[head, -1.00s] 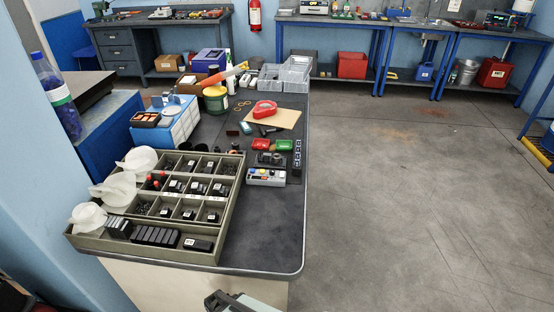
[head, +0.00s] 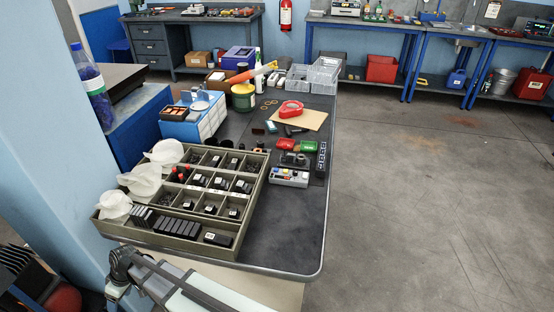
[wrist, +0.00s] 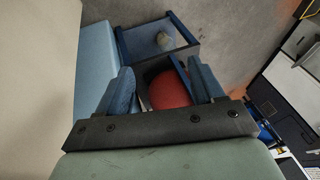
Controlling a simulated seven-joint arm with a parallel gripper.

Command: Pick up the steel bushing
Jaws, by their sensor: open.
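I cannot make out the steel bushing for certain in either view. Small dark round pieces (head: 258,146) stand on the bench behind the divided tray, too small to identify. My gripper (wrist: 163,80) shows in the wrist view with its two bluish fingers apart and nothing held between them. A red rounded thing (wrist: 170,90) shows beyond the fingers, below them. In the head view my arm reaches in at the bottom, in front of the bench's near edge; I cannot make out its fingers there.
The divided tray (head: 150,238) of black parts fills the near left of the bench (head: 283,225). White bags (head: 142,180) lie along its left side. The bench's near right is clear.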

